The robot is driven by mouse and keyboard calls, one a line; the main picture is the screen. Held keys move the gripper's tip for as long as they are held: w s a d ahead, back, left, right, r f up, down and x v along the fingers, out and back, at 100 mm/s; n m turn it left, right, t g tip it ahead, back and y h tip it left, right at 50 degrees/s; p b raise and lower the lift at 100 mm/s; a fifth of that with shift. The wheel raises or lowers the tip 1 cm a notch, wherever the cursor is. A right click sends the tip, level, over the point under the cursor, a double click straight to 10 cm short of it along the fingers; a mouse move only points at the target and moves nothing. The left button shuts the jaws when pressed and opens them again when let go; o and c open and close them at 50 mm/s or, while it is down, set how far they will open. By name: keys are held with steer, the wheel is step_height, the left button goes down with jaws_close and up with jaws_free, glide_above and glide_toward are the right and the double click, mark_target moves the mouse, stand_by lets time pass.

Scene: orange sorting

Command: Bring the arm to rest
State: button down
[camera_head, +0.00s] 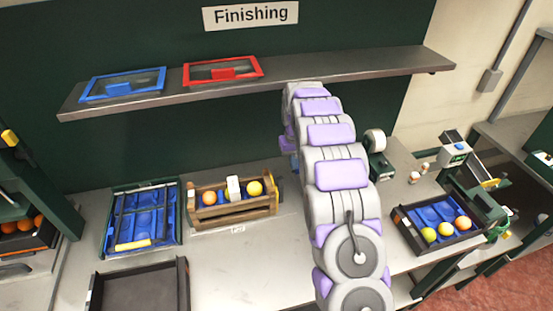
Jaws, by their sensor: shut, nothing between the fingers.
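My arm (335,170), grey with purple pads, rises from the bottom right of centre up to the shelf's front edge. Its far end bends away behind the upper links. A small purple part (287,143) shows at its left side. My gripper's fingers are hidden behind the arm, and I see nothing held. The bench (245,275) lies below and behind the arm.
A wooden crate (233,213) with fruit stands just left of the arm. A blue-lined tray (140,215) and an empty dark tray (140,290) are further left. A fruit tray (405,222) is right. The shelf (365,70) holds blue (95,88) and red (225,70) frames.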

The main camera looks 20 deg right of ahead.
steer(key=s+a+r+b, duration=0.1)
steer(key=s+a+r, duration=0.25)
steer(key=s, duration=0.45)
steer(key=s+a+r+b, duration=0.15)
steer(key=s+r, duration=0.25)
steer(key=s, duration=0.4)
steer(key=s+a+r+b, duration=0.1)
steer(key=s+a+r, duration=0.25)
steer(key=s, duration=0.35)
steer(key=s+a+f+g+b, duration=0.1)
steer(key=s, duration=1.2)
steer(key=s+a+f+b, duration=0.1)
steer(key=s+f, duration=0.1)
steer(key=s, duration=1.2)
steer(key=shift+a+f+g+b, duration=0.15)
steer(key=shift+a+g+b, duration=0.15)
steer(key=shift+g, duration=0.1)
